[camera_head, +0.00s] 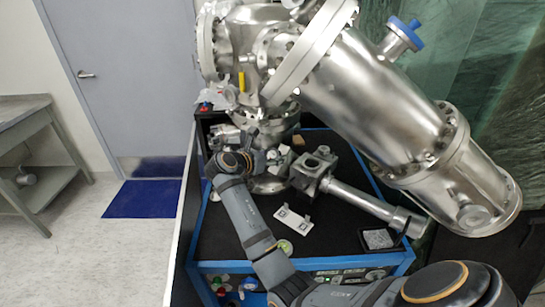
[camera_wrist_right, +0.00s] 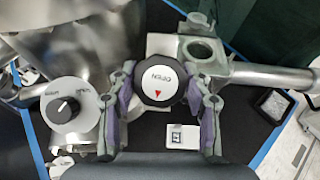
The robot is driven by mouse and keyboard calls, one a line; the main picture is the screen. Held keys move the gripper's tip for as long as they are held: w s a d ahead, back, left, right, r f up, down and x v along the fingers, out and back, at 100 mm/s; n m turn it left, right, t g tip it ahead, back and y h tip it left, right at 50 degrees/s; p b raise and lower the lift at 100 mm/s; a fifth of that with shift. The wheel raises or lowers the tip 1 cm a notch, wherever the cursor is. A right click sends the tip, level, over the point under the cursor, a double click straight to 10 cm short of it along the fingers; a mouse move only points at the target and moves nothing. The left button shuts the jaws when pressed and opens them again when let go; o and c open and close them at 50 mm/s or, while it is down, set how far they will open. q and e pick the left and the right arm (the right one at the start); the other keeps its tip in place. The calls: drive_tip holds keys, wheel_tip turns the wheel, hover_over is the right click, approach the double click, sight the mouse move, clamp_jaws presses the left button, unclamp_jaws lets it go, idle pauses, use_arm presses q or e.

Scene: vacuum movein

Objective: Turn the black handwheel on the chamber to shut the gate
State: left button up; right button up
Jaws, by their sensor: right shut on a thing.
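The black handwheel (camera_wrist_right: 157,82) shows in the right wrist view, just above the middle. Its round white face carries the word OPEN, upside down in this view, and a red arrow pointing to the bottom of the picture. My right gripper (camera_wrist_right: 160,88) has one finger on each side of the wheel and is shut on its rim. In the head view my right gripper (camera_head: 261,149) is in front of the steel chamber's lower part, and the handwheel is mostly hidden there. The steel chamber (camera_head: 375,95) fills the top right. My left gripper is not in view.
A white dial with a black knob (camera_wrist_right: 64,108) is left of the wheel. A steel valve block with a tube (camera_head: 365,200) extends right. A white plate (camera_head: 292,222) and a small grey tray (camera_head: 379,239) lie on the black cart top. A workbench (camera_head: 30,130) stands at the left.

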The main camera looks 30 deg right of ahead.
drive_tip(key=shift+r+m+g+p, duration=0.15)
drive_tip(key=shift+m+g+p, duration=0.35)
drive_tip(key=shift+m+p, duration=0.7)
drive_tip(key=shift+m+g+p, duration=0.4)
drive_tip(key=shift+m+p, duration=0.25)
drive_tip(key=shift+m, duration=0.35)
drive_tip(key=shift+m+g+p, duration=0.4)
drive_tip(key=shift+m+g, duration=0.1)
drive_tip(key=shift+m, duration=0.6)
drive_tip(key=m+g, duration=0.1)
drive_tip(key=m, duration=0.2)
drive_tip(key=shift+p, duration=0.35)
drive_tip(key=m+g, duration=0.1)
drive_tip(key=m, duration=0.2)
drive_tip(key=m+g+y, duration=0.1)
drive_tip(key=m, duration=0.2)
drive_tip(key=m+y, duration=0.1)
drive_tip(key=m, duration=0.1)
drive_tip(key=m+y+p, duration=0.1)
drive_tip(key=m, duration=0.1)
drive_tip(key=shift+m+g, duration=0.4)
drive_tip(key=m+y, duration=0.1)
drive_tip(key=m, duration=0.2)
drive_tip(key=shift+p, duration=0.4)
drive_tip(key=shift+m+y+p, duration=0.65)
drive_tip(key=shift+m+y, duration=0.25)
drive_tip(key=shift+m, duration=1)
